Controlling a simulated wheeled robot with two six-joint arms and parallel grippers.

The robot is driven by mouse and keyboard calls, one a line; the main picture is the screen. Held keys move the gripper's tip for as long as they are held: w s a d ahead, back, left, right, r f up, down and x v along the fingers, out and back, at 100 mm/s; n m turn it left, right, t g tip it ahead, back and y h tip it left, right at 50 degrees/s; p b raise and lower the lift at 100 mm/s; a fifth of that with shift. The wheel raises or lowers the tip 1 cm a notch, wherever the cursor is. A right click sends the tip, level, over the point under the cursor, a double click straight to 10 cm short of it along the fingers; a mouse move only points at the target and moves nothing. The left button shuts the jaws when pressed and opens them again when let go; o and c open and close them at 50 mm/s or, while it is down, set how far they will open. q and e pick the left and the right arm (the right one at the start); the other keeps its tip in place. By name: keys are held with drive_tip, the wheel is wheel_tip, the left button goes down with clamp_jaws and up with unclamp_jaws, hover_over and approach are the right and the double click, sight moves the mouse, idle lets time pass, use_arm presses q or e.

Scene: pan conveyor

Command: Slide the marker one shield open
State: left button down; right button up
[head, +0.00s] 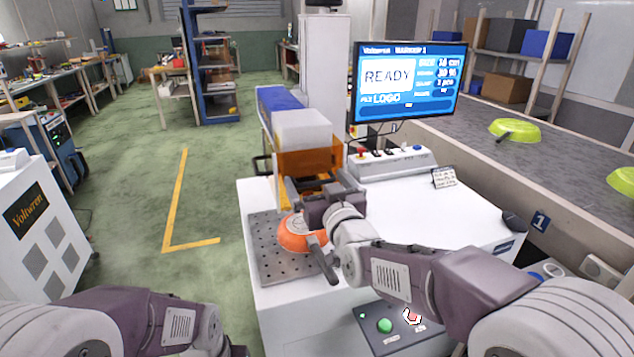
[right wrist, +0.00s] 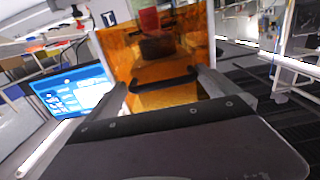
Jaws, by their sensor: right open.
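The marker one shield (head: 307,163) is a see-through orange panel on the front of the white marker, below its pale head block. In the right wrist view the shield (right wrist: 150,50) fills the upper middle, with a dark bar handle (right wrist: 165,84) across its lower part. My right gripper (head: 312,190) is at the shield's front. In the right wrist view its open fingers (right wrist: 165,92) stand on either side of the handle; I cannot tell whether they touch it. An orange pan (head: 297,236) is on the perforated plate (head: 262,262), partly behind my right arm.
The marker's screen (head: 410,80) reads READY. A button panel (head: 392,326) with a green button is at the front. A conveyor (head: 470,128) on the right carries green pans (head: 515,130).

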drive_tip(key=v, duration=0.9)
drive_tip(key=d+f+m+g+h, duration=0.1)
drive_tip(key=d+f+g+h, duration=0.2)
drive_tip(key=d+f, duration=0.4)
drive_tip(key=d+f+m+g+h, duration=0.2)
drive_tip(key=d+f, duration=0.4)
drive_tip(key=f, duration=0.4)
drive_tip(key=s+f+g, duration=0.1)
drive_tip(key=s+f, duration=0.1)
drive_tip(key=f, duration=0.1)
drive_tip(key=s+d+f+g, duration=0.1)
drive_tip(key=s+f+g, duration=0.2)
drive_tip(key=f+g, duration=0.1)
drive_tip(key=f, duration=0.1)
drive_tip(key=shift+s+d+f, duration=0.3)
drive_tip(key=shift+s+d, duration=0.05)
drive_tip(key=shift+s, duration=0.05)
drive_tip(key=s+f+g, duration=0.5)
drive_tip(key=s+g, duration=0.1)
drive_tip(key=s, duration=0.6)
wheel_tip(320, 180, up, 21)
drive_tip(key=p, duration=2.1)
drive_tip(key=shift+m, duration=0.4)
